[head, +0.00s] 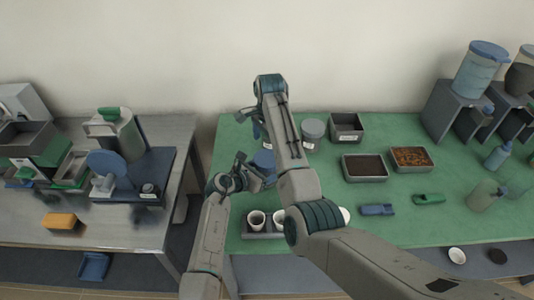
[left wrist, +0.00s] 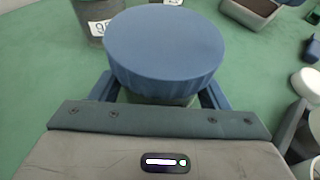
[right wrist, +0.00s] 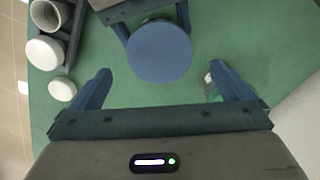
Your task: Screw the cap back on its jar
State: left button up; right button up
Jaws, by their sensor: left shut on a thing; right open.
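The jar is mostly hidden under its round blue cap (left wrist: 165,45); a strip of its body (left wrist: 155,98) shows below the cap. The cap sits on top of the jar and looks level; whether it is screwed tight cannot be told. My left gripper (left wrist: 160,92) is shut on the jar, a finger on each side below the cap. In the head view the cap (head: 264,160) shows beside my left gripper (head: 250,172). My right gripper (right wrist: 163,85) is open and empty above the cap (right wrist: 159,51), its fingers apart from it.
A labelled grey-lidded jar (head: 313,129) and an empty dark bin (head: 346,126) stand behind on the green table. Filled trays (head: 365,168) and small scoops (head: 378,210) lie to the right.

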notch_tip(320, 180, up, 6)
jog(key=shift+w+d, duration=0.1)
pick_arm(q)
jog(key=o, duration=1.9)
jog(key=shift+o, duration=0.2)
jog(key=shift+s, duration=0.1)
jog(key=b+v, duration=0.2)
jog(key=v, duration=0.7)
jog(key=shift+s+a, duration=0.25)
jog(key=shift+a, duration=0.1)
jog(key=shift+s+a+r, duration=0.3)
jog(key=shift+s, duration=0.05)
pick_arm(e)
jog(key=shift+f, duration=0.95)
pick_arm(q)
jog(key=shift+f, duration=0.1)
pick_arm(e)
jog(key=shift+f, duration=0.1)
